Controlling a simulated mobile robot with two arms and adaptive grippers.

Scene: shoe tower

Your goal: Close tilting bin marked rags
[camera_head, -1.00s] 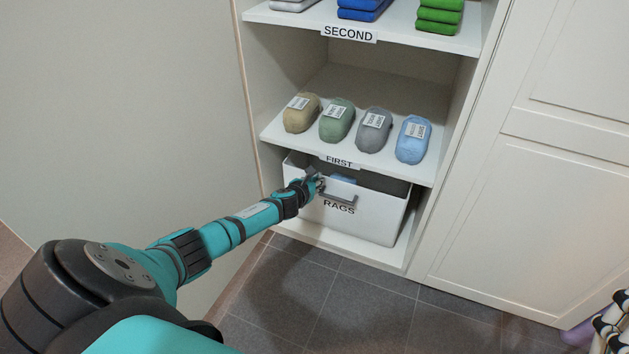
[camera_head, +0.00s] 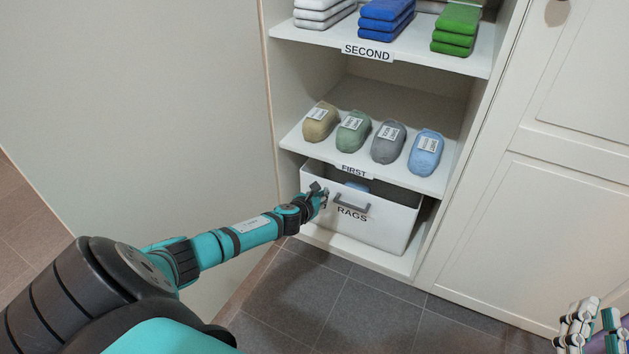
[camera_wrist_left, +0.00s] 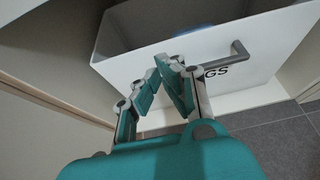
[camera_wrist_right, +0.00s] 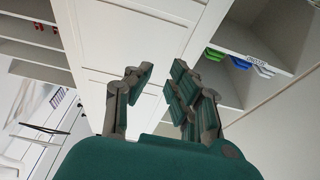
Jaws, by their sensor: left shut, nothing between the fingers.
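The white bin marked RAGS (camera_head: 385,226) sits under the shelf marked FIRST, with its front tilted outward and its top open. A blue item (camera_head: 356,186) shows inside it. A grey bar handle (camera_head: 352,201) is on its front. My left gripper (camera_head: 320,192) is at the left part of the bin front, left of the handle. In the left wrist view the left gripper (camera_wrist_left: 172,72) is in front of the bin's face (camera_wrist_left: 130,75), with its fingertips together and empty; contact cannot be told. My right gripper (camera_wrist_right: 160,75) is open and empty, away from the bin.
The shelf above the bin (camera_head: 423,180) holds several wrapped bundles. Folded cloth stacks lie on the SECOND shelf (camera_head: 420,58). A grey wall (camera_head: 150,110) stands left of the cabinet, and a closed white door (camera_head: 500,230) is right of it. The tiled floor in front is clear.

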